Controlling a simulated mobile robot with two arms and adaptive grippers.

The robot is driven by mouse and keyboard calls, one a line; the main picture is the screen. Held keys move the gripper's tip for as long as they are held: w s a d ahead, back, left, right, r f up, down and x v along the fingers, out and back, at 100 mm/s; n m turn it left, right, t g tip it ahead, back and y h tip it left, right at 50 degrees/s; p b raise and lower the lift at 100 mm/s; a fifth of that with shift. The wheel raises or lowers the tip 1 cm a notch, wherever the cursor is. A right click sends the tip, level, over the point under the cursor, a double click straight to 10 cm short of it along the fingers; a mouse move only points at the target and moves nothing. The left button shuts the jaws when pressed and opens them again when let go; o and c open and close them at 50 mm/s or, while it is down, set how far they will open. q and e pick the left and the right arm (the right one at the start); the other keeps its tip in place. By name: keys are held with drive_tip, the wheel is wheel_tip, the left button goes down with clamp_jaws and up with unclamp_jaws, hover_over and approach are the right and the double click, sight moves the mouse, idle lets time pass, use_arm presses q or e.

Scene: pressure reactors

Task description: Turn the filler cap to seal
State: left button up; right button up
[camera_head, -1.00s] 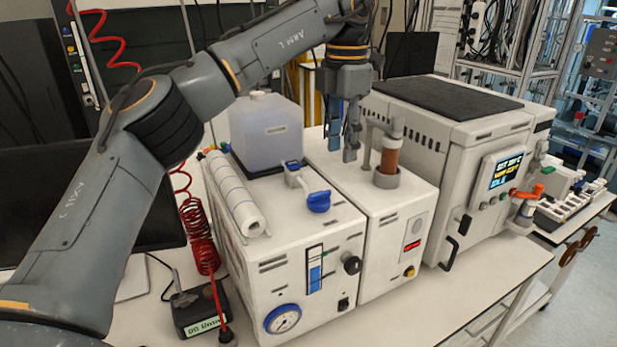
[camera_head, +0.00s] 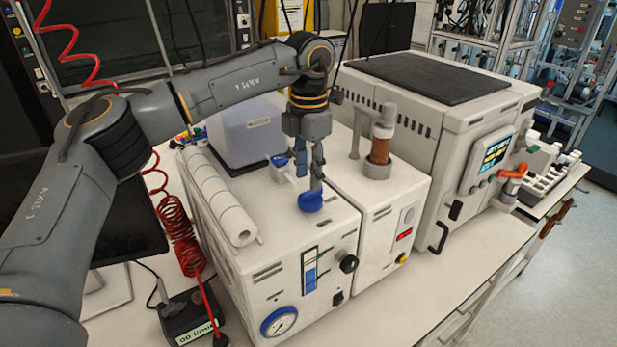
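The blue cap (camera_head: 310,202) lies on the top face of the white bench unit (camera_head: 262,205), at its right side. A white fitting with a blue top (camera_head: 281,167) stands just behind and left of it. I take the round blue piece as the filler cap; its thread and seating cannot be made out. My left gripper (camera_head: 309,179) points down directly above and behind the blue cap. Its two fingers are apart with a narrow gap and nothing visible between them. The fingertips overlap the cap's rear edge in the picture; contact cannot be told. My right gripper is out of view.
A translucent tank (camera_head: 240,135) stands behind the fitting. A white roll (camera_head: 222,205) lies along the unit's left edge. A brown-filled column (camera_head: 380,147) rises to the right. A large reactor cabinet (camera_head: 445,130) stands further right. The front bench strip is clear.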

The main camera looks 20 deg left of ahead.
sight(309, 191)
use_arm(q)
wheel_tip(309, 191, down, 2)
drive_tip(key=shift+a+f+p, duration=0.1)
drive_tip(key=shift+f+p, duration=0.1)
drive_tip(key=shift+p, duration=0.15)
drive_tip(key=shift+f, duration=0.65)
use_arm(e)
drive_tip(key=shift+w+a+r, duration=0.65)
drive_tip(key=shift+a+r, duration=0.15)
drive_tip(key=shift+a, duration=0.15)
use_arm(q)
clamp_jaws()
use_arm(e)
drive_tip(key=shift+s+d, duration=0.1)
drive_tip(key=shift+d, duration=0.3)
